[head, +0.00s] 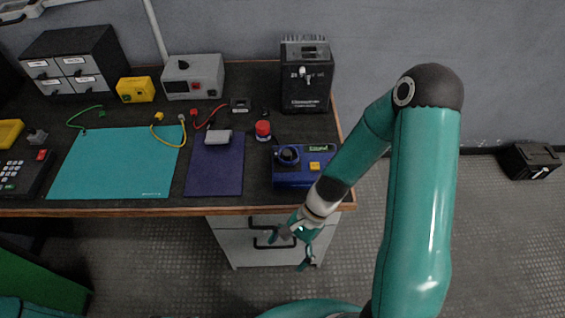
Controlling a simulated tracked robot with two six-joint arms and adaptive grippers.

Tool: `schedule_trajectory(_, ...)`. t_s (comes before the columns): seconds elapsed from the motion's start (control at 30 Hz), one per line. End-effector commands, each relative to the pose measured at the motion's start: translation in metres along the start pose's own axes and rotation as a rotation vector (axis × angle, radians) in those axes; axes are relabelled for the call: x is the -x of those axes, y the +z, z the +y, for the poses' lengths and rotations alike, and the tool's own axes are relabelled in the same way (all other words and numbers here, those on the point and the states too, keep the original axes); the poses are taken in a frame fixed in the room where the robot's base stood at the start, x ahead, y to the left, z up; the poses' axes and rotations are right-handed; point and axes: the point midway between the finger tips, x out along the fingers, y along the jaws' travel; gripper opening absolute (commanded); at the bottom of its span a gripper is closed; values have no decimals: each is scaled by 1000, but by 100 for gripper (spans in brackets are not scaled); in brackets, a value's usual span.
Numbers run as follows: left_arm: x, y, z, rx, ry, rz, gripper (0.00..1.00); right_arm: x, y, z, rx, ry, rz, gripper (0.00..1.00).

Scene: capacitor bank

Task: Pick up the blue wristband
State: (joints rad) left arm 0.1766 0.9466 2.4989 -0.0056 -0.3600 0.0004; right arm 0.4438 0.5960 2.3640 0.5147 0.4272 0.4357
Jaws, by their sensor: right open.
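I cannot make out a blue wristband on the workbench (112,206). The blue things that show are a dark blue mat (214,175) and a blue box (295,180) with a round black part on top, near the right edge. My right gripper (288,252) is open and empty. It hangs in front of the bench's front edge, before the drawers and below the blue box in the picture. My left gripper is out of view.
A teal mat (115,165) lies left of the dark blue mat, with a grey block (217,138) on the latter. Behind are green, yellow and red leads, a red-lidded jar (263,131), a grey instrument (193,78) and a black case (306,80).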

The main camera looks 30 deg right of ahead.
Motion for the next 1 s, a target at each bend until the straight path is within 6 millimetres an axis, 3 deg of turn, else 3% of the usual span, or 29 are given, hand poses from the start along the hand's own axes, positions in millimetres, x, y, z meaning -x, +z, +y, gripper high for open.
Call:
schedule_trajectory(0.03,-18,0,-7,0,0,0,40,16,-5,-14,-184,-83,-86,92)
schedule_trajectory(0.1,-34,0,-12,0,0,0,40,52,-3,-35,-417,-209,-239,92)
schedule_trajectory(0.2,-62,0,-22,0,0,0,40,118,-23,-55,-644,-440,-411,92)
schedule_trajectory(0.3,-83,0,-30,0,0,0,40,173,-52,-50,-745,-646,-464,92)
schedule_trajectory(0.4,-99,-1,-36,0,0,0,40,214,-74,-36,-793,-811,-466,92)
schedule_trajectory(0.5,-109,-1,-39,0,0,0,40,243,-84,-23,-817,-921,-458,92)
schedule_trajectory(0.6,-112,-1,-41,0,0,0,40,257,-86,-19,-824,-976,-454,92)
schedule_trajectory(0.7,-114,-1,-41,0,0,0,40,258,-86,-25,-824,-991,-455,92)
schedule_trajectory(1.0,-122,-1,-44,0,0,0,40,226,-87,-77,-821,-984,-456,92)
